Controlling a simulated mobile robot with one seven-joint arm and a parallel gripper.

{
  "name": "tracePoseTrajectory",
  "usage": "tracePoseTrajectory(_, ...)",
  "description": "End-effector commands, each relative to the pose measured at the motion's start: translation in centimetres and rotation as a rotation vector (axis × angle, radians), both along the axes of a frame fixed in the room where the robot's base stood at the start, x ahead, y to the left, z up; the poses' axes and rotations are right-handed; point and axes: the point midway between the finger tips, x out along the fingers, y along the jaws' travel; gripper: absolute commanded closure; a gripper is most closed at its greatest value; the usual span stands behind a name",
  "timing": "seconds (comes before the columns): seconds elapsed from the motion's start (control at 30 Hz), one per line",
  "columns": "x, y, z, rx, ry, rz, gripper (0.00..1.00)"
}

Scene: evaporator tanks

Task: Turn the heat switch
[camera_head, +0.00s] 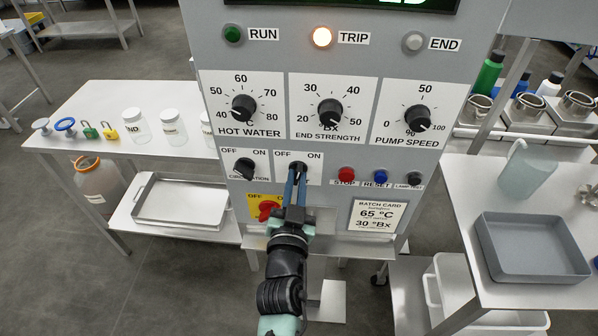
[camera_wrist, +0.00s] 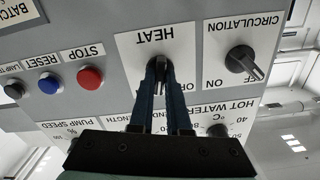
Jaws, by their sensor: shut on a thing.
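The heat switch (camera_head: 299,167) is a black rotary knob on a white plate, marked OFF at left and ON at right in the head view. In the wrist view, which is upside down, the heat switch (camera_wrist: 160,70) sits below the word HEAT. My gripper (camera_head: 296,174) reaches up from below with its two blue fingers on either side of this knob. In the wrist view my gripper (camera_wrist: 160,80) is closed around the knob. The fingers hide much of the knob, and I cannot tell exactly which way its pointer faces.
The circulation switch (camera_head: 244,168) is just left and the red main switch (camera_head: 268,209) below left. The red stop button (camera_head: 346,175) and blue reset button (camera_head: 380,177) are close on the right. Dials sit above.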

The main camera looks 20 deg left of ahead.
Motion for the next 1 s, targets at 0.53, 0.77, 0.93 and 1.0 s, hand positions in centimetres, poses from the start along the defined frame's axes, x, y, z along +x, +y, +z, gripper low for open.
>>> tracePoseTrajectory(0.53, -0.03, 0.00, -0.09, -0.174, -0.048, 0.000, 1.00)
tracePoseTrajectory(0.77, -0.03, -0.01, -0.05, -0.329, -0.093, 0.000, 1.00)
tracePoseTrajectory(0.93, -0.03, 0.01, -0.09, -0.347, -0.099, 0.000, 1.00)
tracePoseTrajectory(1.0, -0.03, 0.01, -0.09, -0.346, -0.099, 0.000, 1.00)
